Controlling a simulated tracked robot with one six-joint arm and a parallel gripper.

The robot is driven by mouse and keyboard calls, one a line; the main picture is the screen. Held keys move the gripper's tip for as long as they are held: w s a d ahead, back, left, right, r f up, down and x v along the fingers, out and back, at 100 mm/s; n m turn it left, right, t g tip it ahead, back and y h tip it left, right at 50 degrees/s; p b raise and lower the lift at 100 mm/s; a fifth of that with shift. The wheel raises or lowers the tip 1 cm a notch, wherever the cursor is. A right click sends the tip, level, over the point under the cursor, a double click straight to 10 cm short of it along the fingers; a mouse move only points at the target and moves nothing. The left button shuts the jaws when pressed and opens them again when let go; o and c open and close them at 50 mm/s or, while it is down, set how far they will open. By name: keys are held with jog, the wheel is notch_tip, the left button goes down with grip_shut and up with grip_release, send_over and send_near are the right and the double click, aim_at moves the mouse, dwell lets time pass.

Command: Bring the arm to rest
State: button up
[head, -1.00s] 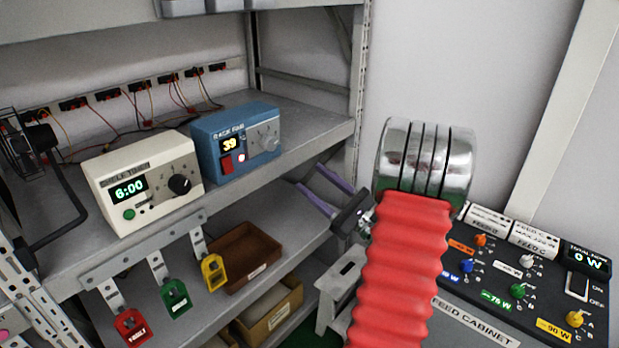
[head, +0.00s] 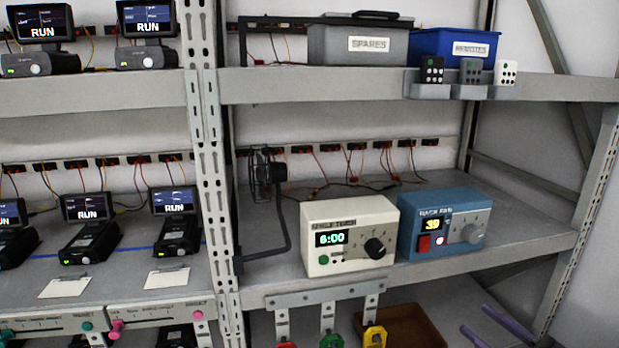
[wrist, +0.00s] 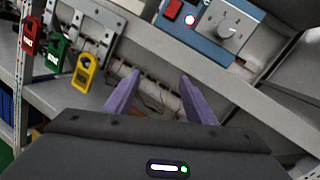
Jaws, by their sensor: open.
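My gripper (wrist: 158,82) shows in the wrist view with its two purple fingers spread apart and nothing between them. The tips of the fingers also show at the lower right of the head view (head: 497,328). The rest of my arm is out of the head view. In the wrist view the fingers point toward the lower shelf space, below and to the left of the blue rack fan box (wrist: 222,30). A yellow tag (wrist: 83,73), a green tag (wrist: 58,54) and a red tag (wrist: 33,36) hang to the left of the fingers.
The white timer box (head: 350,235) reading 6:00 and the blue box (head: 445,222) reading 39 stand on the middle shelf. A brown tray (head: 405,328) is below. Several RUN units fill the left rack.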

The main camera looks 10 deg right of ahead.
jog(key=s+a+f+n+g+y, duration=0.1)
jog(key=s+a+f+n+g, duration=0.25)
jog(key=a+n+g, duration=0.5)
jog(key=s+a+f+n+g+y, duration=0.1)
jog(key=s+a+f+n+g, duration=0.25)
jog(key=a, duration=0.75)
jog(key=s+a+r+n+h, duration=0.5)
jog(key=a+r+n+h, duration=0.2)
jog(key=a+r+n, duration=0.6)
jog(key=r+n, duration=0.1)
jog(key=n, duration=0.2)
jog(key=shift+s+h, duration=0.15)
jog(key=shift+h, duration=0.25)
dwell(0.5)
